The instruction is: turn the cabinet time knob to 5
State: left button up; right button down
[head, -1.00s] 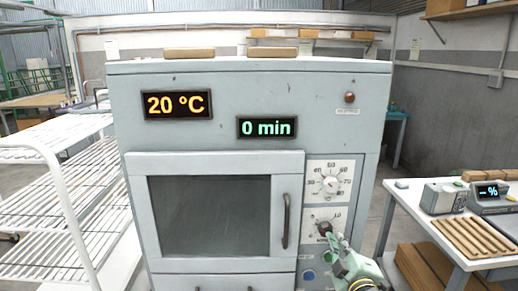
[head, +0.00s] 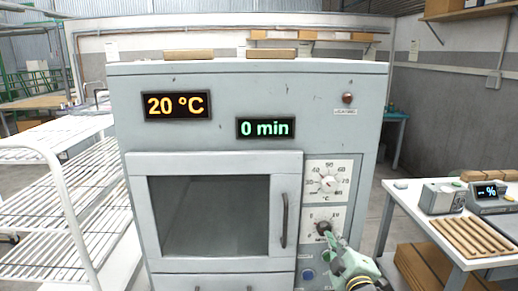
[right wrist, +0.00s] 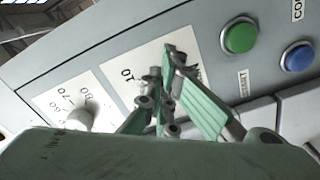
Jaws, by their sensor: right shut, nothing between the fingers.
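The grey-green cabinet (head: 230,90) stands ahead, with an orange "20 °C" display (head: 177,105) and a green "0 min" display (head: 265,128). The time knob (head: 323,228) is the dark lower knob on its right panel, on a white dial. My right gripper (head: 328,236) is shut and its fingertips are at this knob in the head view. In the right wrist view the green fingers (right wrist: 168,85) are over the lower dial and hide the knob, so I cannot tell whether they touch it. My left gripper is not in view.
The temperature knob (head: 329,184) sits above the time dial. A green button (right wrist: 240,37) and a blue button (right wrist: 298,57) are near my right fingers. A white rack (head: 70,190) stands left. A table (head: 400,197) with devices and wooden slats stands right.

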jog(key=shift+w+a+r, duration=0.15)
jog(key=shift+r, duration=0.3)
jog(key=shift+a+f+p, duration=0.35)
jog(key=shift+f, duration=0.15)
jog(key=shift+w+a+f, duration=0.1)
jog(key=shift+w+a, duration=0.05)
jog(key=shift+w, duration=0.05)
jog(key=shift+f, duration=0.1)
jog(key=s+d+f+p, duration=0.1)
jog(key=s+p, duration=0.1)
jog(key=s, duration=0.4)
jog(key=shift+p, duration=0.35)
